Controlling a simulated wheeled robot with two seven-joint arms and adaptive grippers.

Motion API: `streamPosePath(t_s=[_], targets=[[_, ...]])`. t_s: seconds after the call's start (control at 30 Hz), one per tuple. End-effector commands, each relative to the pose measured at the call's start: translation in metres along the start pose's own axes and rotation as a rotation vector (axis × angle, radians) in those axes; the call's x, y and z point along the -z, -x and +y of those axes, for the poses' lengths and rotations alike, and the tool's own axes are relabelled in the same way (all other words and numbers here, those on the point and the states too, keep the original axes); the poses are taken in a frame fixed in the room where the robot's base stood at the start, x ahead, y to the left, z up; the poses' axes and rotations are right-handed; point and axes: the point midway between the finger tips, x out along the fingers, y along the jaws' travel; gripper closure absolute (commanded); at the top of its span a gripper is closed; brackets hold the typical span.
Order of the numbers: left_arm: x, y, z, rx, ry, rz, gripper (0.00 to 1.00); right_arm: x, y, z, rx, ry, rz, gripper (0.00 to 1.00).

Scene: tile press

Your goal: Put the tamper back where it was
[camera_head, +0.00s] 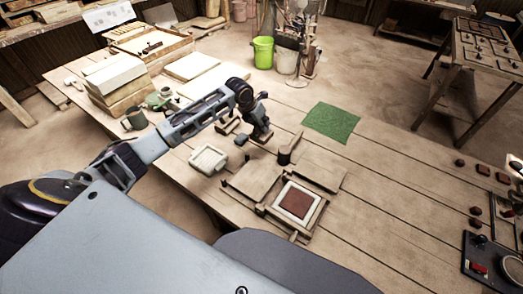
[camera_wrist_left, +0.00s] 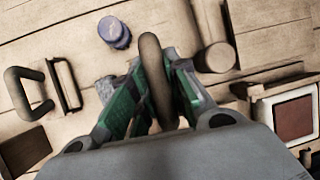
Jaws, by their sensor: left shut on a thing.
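My left gripper (camera_head: 262,132) is shut on the upright, rounded wooden handle of the tamper. In the left wrist view the handle (camera_wrist_left: 154,75) stands between the green finger pads of this gripper (camera_wrist_left: 155,95). The tamper's brown base (camera_head: 261,140) shows just below the fingers in the head view, at or very near the table; whether it touches cannot be told. The tile press (camera_head: 268,208) lies to the right and nearer, with a red-brown tile (camera_head: 295,202) inside a white frame. My right gripper is not in view.
A dark round tool with a wooden handle (camera_head: 285,157) stands close right of the gripper. A small blue-grey piece (camera_head: 242,139), wooden handled pieces (camera_head: 228,125) and a pale dish (camera_head: 208,160) are to the left. A green mat (camera_head: 331,121) lies behind right.

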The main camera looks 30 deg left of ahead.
Motion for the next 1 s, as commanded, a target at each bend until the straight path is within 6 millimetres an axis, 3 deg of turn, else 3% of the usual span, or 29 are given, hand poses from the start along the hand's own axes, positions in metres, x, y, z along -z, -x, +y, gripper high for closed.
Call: streamPosePath(t_s=[0.5,1.0], targets=[[0.023,-0.050,0.007,0.000,0.002,0.000,1.00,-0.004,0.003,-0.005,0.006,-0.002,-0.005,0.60],[0.026,-0.057,0.008,0.001,0.000,-0.001,1.00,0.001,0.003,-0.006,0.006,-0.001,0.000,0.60]])
